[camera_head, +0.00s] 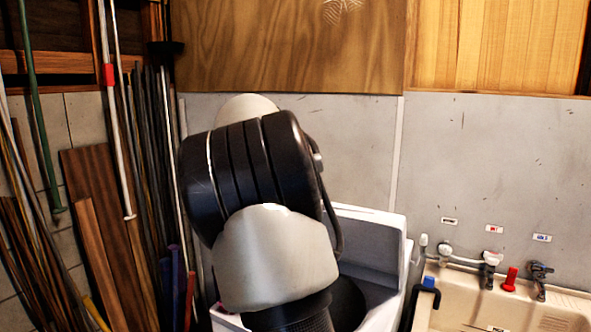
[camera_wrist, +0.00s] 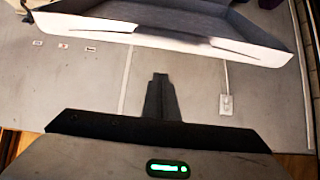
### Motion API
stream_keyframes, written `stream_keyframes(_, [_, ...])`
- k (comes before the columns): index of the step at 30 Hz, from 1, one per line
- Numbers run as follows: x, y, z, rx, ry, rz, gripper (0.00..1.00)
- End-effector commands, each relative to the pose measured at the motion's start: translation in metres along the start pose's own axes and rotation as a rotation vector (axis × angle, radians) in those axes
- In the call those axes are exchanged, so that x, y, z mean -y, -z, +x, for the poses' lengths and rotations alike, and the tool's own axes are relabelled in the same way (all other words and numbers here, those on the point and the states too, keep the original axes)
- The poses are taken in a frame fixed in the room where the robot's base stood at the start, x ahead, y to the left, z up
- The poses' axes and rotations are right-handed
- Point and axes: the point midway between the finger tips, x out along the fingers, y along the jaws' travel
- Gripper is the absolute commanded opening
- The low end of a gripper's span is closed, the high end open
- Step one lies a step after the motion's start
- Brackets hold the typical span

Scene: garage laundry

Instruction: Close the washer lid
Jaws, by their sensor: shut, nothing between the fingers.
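The white washer (camera_head: 225,322) stands against the wall, mostly hidden behind my arm. Its lid (camera_head: 368,240) is raised at the back, and the dark tub opening (camera_head: 348,303) shows in front of it. In the wrist view the lid (camera_wrist: 150,36) appears as a white-edged panel with a grey inner face across the top. My gripper (camera_wrist: 160,76) is shut and empty, its fingertips pointing toward the lid's edge, with a gap between them in the picture. The gripper is hidden in the head view. I cannot tell its exact depth from the lid.
A beige sink (camera_head: 450,300) with taps (camera_head: 490,265) stands right of the washer. Poles and boards (camera_head: 100,220) lean at the left. The grey wall (camera_head: 480,160) is behind the washer, and a wall outlet (camera_wrist: 226,104) shows in the wrist view.

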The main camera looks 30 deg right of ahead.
Motion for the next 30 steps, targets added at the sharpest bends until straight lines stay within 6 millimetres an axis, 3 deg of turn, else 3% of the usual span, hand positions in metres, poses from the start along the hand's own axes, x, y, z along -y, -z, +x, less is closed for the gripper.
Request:
stream_keyframes(3, [-0.002, 0.002, 0.025, 0.001, -0.004, 0.001, 0.00])
stream_keyframes(9, [0.000, -0.001, 0.057, 0.002, -0.001, -0.001, 0.00])
stream_keyframes(18, [0.000, -0.034, 0.042, 0.000, 0.002, -0.001, 0.00])
stream_keyframes(30, [0.000, -0.038, 0.041, 0.000, 0.001, 0.000, 0.00])
